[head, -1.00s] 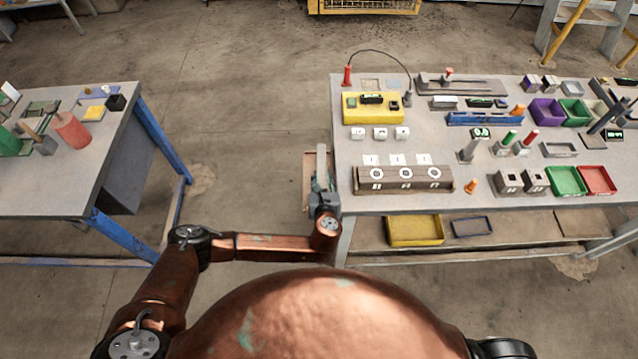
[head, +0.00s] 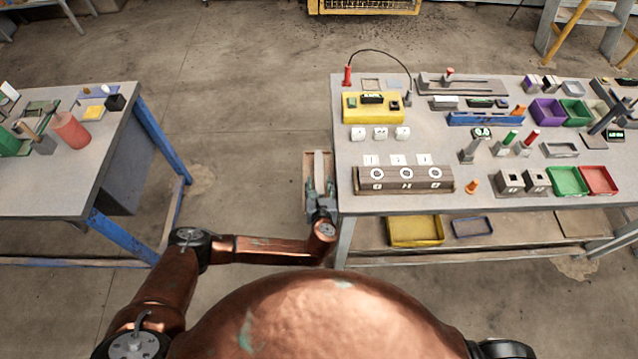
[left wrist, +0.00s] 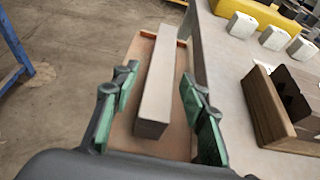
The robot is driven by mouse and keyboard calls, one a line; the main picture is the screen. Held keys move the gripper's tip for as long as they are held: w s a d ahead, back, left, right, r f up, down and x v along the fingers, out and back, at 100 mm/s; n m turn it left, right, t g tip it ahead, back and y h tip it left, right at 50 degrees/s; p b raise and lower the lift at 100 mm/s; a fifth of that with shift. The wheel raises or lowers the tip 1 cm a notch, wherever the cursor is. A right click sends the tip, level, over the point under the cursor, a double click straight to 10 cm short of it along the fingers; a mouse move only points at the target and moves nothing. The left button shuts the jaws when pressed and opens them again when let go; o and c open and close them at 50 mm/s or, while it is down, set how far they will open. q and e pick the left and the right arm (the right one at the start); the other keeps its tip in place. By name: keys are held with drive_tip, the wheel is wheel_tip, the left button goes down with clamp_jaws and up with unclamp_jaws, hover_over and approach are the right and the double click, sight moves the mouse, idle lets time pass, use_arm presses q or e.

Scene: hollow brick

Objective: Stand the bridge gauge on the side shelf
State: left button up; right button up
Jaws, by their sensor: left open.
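The bridge gauge, which I take to be the long plain grey bar (head: 319,165), is on the wooden side shelf (head: 307,168) at the left end of the right-hand table. In the left wrist view the bar (left wrist: 157,85) runs lengthwise along the shelf (left wrist: 122,128), inside its raised rim. My left gripper (head: 320,187) is open around the near part of the bar. Its green-padded fingers (left wrist: 160,105) stand on both sides, with visible gaps. The bar's underside is hidden. My right gripper is out of view.
Right of the shelf stands the crowded table (head: 400,205). Its brown block with round holes (head: 403,180) sits near the front left edge, with a yellow box (head: 372,108) behind. A lower shelf holds a yellow tray (head: 415,231). Open floor lies left of the side shelf.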

use_arm(q)
drive_tip(key=p+v, duration=0.1)
drive_tip(key=v, duration=1.1)
